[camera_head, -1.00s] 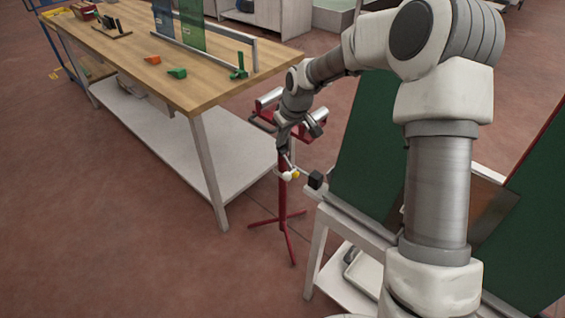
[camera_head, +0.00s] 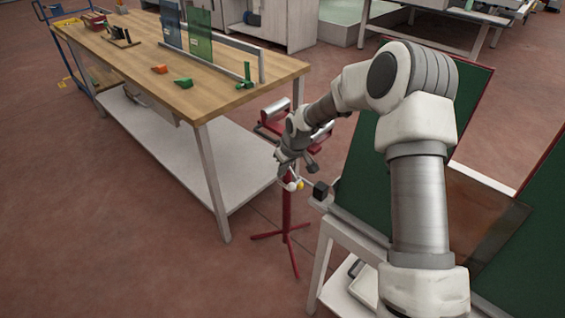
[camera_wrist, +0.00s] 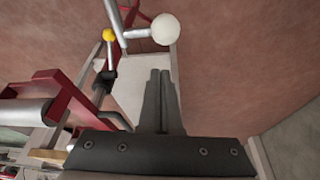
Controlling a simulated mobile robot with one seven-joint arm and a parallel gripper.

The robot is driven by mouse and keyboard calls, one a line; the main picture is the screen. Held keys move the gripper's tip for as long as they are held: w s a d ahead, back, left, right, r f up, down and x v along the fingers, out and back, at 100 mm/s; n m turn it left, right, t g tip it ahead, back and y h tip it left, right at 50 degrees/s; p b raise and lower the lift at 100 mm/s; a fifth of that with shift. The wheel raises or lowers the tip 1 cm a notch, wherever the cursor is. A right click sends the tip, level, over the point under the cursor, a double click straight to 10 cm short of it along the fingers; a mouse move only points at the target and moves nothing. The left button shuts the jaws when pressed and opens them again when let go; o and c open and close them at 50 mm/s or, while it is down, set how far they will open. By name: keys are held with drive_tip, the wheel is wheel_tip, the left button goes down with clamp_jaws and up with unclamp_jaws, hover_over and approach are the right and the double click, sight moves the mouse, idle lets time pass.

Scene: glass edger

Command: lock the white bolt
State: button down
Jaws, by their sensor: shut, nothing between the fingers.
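The white bolt shows as a round white knob (camera_wrist: 165,29) on a thin metal rod at the top of the wrist view. It is small in the head view (camera_head: 291,186), just below my gripper. A yellow knob (camera_wrist: 108,35) on another rod sits to its left in the wrist view. My gripper (camera_wrist: 160,73) is shut and empty, its two dark fingers side by side. The fingertips point toward the white knob and appear apart from it. In the head view my gripper (camera_head: 286,172) is small, and its exact gap to the knob is hard to tell.
A red stand (camera_head: 287,222) with metal rollers stands behind the knobs. A wooden-topped table (camera_head: 215,92) is at the left. A rack with dark green panels (camera_head: 362,175) and a black block (camera_head: 320,190) is close on the right. Open floor lies at the lower left.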

drive_tip(key=shift+s+d+f, duration=0.1)
drive_tip(key=shift+s+d, duration=0.65)
drive_tip(key=shift+s, duration=0.35)
drive_tip(key=shift+s+d, duration=1.4)
drive_tip(key=shift+s, duration=0.05)
wheel_tip(320, 180, up, 16)
drive_tip(key=p, duration=0.4)
hover_over(298, 182)
drive_tip(key=s+d, duration=0.3)
drive_tip(key=s, duration=0.5)
drive_tip(key=shift+w, duration=0.1)
